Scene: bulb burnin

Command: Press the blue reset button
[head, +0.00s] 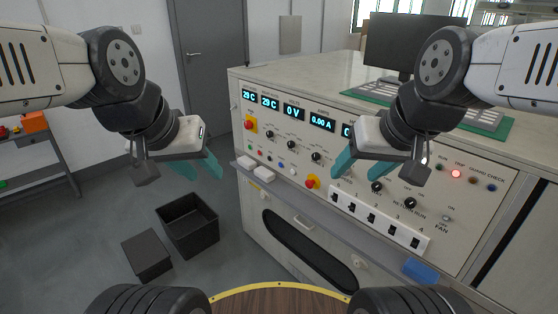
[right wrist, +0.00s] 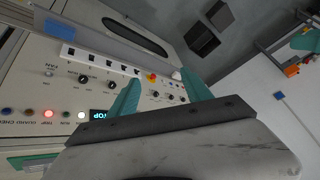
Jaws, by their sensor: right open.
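The sloped front panel of a grey test bench (head: 330,150) carries a row of small buttons at its lower left. My left gripper (head: 203,172) is open and empty, in the air left of the panel. My right gripper (head: 364,174) is open and empty in front of the panel's middle, right of the button row, hiding part of the controls. In the right wrist view its teal fingers (right wrist: 162,92) frame part of the panel, including a red knob on yellow. Neither gripper touches the small buttons.
A white strip of black switches (head: 375,219) and a grey ledge run along the panel's lower edge. A red trip lamp (head: 456,174) is lit at the right. A black bin (head: 188,226) stands on the floor left of the bench. A monitor (head: 405,42) stands behind.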

